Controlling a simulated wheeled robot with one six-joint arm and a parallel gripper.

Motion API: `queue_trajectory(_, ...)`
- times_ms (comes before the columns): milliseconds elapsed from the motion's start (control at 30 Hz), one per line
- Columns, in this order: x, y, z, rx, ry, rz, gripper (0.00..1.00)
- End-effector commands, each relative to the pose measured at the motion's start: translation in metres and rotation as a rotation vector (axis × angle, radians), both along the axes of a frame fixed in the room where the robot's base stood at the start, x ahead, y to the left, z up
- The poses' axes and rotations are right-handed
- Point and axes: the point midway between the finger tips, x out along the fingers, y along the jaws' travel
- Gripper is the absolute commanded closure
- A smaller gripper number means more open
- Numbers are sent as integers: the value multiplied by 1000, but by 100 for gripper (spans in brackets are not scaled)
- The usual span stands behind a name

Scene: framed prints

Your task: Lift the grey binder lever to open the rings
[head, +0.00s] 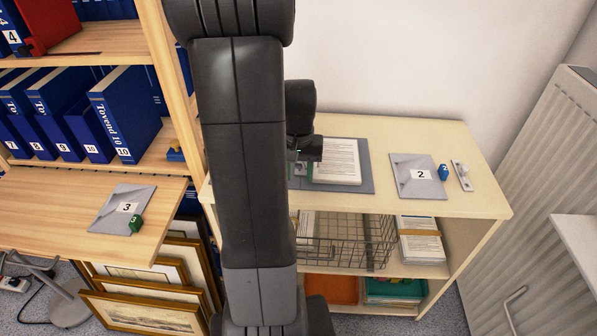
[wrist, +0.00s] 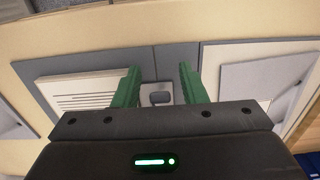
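The binder lies open on the cabinet top, its grey-blue cover (head: 366,180) partly hidden by my arm in the head view. The cover (wrist: 180,60) also shows in the wrist view. White papers (head: 337,161) lie on its right half; they are at the left in the wrist view (wrist: 88,92). A small grey lever plate (wrist: 157,97) with a rounded dark opening sits near the binder's middle. My gripper (wrist: 158,88) is open, its green fingers on either side of the lever. Contact cannot be told. In the head view my gripper (head: 305,155) hides the lever.
A grey plate marked 2 (head: 418,176), a blue tag (head: 443,172) and a small metal fitting (head: 461,175) lie right of the binder. A wire basket (head: 345,240) is on the shelf below. A shelf of blue binders (head: 125,112) stands left. A radiator (head: 540,180) is right.

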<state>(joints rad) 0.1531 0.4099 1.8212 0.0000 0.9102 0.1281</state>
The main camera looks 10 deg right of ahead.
Motion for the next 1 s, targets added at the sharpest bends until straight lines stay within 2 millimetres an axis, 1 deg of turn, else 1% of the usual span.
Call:
queue_trajectory(200,0,0,0,0,0,0,62)
queue_trajectory(267,0,0,0,0,0,0,72)
queue_trajectory(300,0,0,0,0,0,0,80)
queue_trajectory(367,0,0,0,0,0,0,91)
queue_trajectory(400,0,0,0,0,0,0,99)
queue_trajectory(733,1,0,4,9,30,0,100)
queue_trajectory(1000,6,-2,13,48,167,-1,100)
